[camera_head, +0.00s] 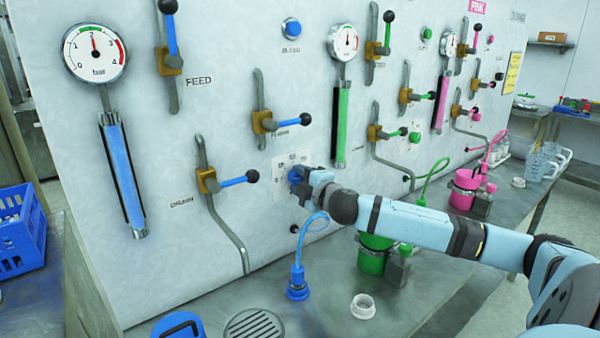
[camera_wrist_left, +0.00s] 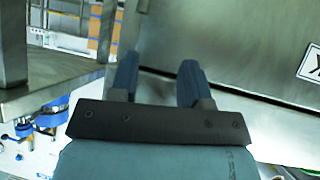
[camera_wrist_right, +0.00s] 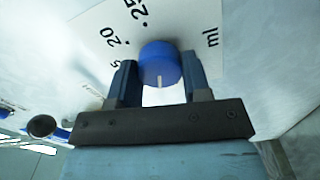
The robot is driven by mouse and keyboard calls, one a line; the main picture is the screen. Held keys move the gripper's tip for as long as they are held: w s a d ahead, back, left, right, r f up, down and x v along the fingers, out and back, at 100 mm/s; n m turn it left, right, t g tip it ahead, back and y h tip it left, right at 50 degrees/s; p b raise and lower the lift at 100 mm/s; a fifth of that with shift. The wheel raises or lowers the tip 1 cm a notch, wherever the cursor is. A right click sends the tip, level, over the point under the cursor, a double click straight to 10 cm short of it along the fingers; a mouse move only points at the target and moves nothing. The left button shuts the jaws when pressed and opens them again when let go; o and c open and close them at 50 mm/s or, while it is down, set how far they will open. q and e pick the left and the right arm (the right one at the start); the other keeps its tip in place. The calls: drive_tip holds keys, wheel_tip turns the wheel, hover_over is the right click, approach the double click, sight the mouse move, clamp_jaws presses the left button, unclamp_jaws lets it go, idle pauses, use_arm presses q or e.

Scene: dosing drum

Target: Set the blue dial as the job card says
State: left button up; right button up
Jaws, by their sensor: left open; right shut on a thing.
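The blue dial (camera_wrist_right: 160,62) sits on a white scale plate (camera_wrist_right: 97,28) with printed numbers, 20 and 25 among them, and "ml". A short white mark shows on the dial's face. My right gripper (camera_wrist_right: 158,78) has one finger on each side of the dial and is shut on it. In the head view the right gripper (camera_head: 300,184) reaches the panel at the plate (camera_head: 279,182), covering most of the dial (camera_head: 292,175). My left gripper (camera_wrist_left: 157,78) is open and empty near grey metal surfaces, and is out of the head view. A yellow sheet (camera_head: 514,73) hangs at the far right, its text unreadable.
Blue-handled valves (camera_head: 238,181) and a gauge (camera_head: 95,52) are on the panel left of the dial. A blue hose (camera_head: 298,255) rises below my right arm. A green pot (camera_head: 373,256) and a white ring (camera_head: 363,306) stand on the bench.

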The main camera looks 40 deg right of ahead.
drive_tip(key=n+p, duration=0.1)
drive_tip(key=n, duration=0.1)
drive_tip(key=shift+r+n, duration=0.1)
drive_tip(key=shift+n, duration=0.3)
drive_tip(key=shift+n+p, duration=0.4)
drive_tip(key=shift+p, duration=0.05)
drive_tip(key=shift+n, duration=0.3)
drive_tip(key=o, duration=0.9)
drive_tip(key=shift+o, duration=0.2)
